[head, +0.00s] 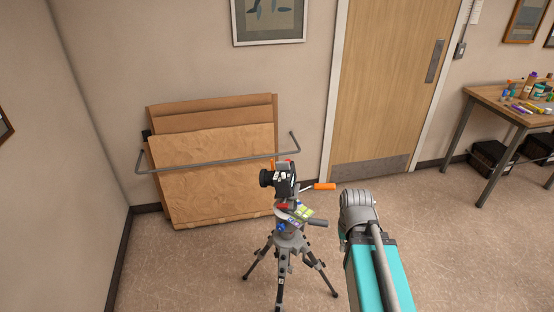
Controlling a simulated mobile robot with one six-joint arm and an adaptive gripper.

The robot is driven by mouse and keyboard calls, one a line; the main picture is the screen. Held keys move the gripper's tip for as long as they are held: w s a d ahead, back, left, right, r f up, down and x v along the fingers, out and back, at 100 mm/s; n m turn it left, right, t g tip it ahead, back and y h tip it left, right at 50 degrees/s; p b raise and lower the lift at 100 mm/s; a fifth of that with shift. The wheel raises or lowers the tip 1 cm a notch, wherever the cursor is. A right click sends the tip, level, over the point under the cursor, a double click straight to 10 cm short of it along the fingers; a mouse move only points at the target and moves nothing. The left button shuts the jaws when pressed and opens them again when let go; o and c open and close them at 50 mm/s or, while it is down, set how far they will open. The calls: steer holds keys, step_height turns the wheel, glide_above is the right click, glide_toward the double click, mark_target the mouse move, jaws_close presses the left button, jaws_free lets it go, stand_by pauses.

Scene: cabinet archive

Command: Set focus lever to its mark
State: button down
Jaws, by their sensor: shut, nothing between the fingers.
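A dark camera (284,181) with its lens pointing left sits on a grey tripod (283,268). An orange handle (325,186) on a thin metal rod shows just right of the camera. It looks like a lever, but I cannot tell whether it joins the camera or is the focus lever. No mark for it can be made out. Below the camera are small red, white, yellow-green and blue pieces, too small to tell apart. My teal arm comes up from the bottom right, with its grey joint right of the tripod. My gripper does not show.
Large brown sheets (210,165) lean on the wall behind the tripod, with a grey rail (215,162) across them. A wooden door (385,85) stands behind. A table (525,112) with bottles and pens is at right, black boxes (492,158) beneath. Floor between tripod and table is clear.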

stand_by(0.4)
steer(key=w+a+r+n+t+y+p, duration=0.1)
steer(key=w+a+r+n+t+p, duration=0.1)
steer(key=w+a+r+n+p, duration=0.5)
steer(key=w+a+r+n+t+y+p, duration=0.1)
steer(key=w+a+r+n+p, duration=0.7)
steer(key=r, duration=0.8)
steer(key=w+a+t+p, duration=0.1)
steer(key=w+a+p, duration=0.2)
steer(key=a+p, duration=0.2)
steer(key=shift+w+a+n+t+y+p, duration=0.2)
steer(key=shift+w+n+t+y+p, duration=0.1)
steer(key=shift+y+p, duration=0.15)
steer(key=shift+f, duration=0.2)
steer(key=b, duration=0.9)
glide_toward(272, 165)
steer(key=f, duration=0.1)
steer(key=a+f, duration=0.1)
steer(key=f, duration=0.2)
steer(key=shift+a+f, duration=0.15)
steer(key=shift+a, duration=0.25)
steer(key=shift+w+d+f+b, duration=0.1)
steer(key=shift+w+f+b, duration=0.2)
steer(key=shift+w, duration=0.3)
steer(key=shift+w+d+f+b, duration=0.1)
steer(key=shift+w+f+b, duration=0.2)
steer(key=shift+w, duration=0.25)
steer(key=shift+w+d+f+b, duration=0.15)
steer(key=shift+w+f+b, duration=0.15)
steer(key=shift+w, duration=0.3)
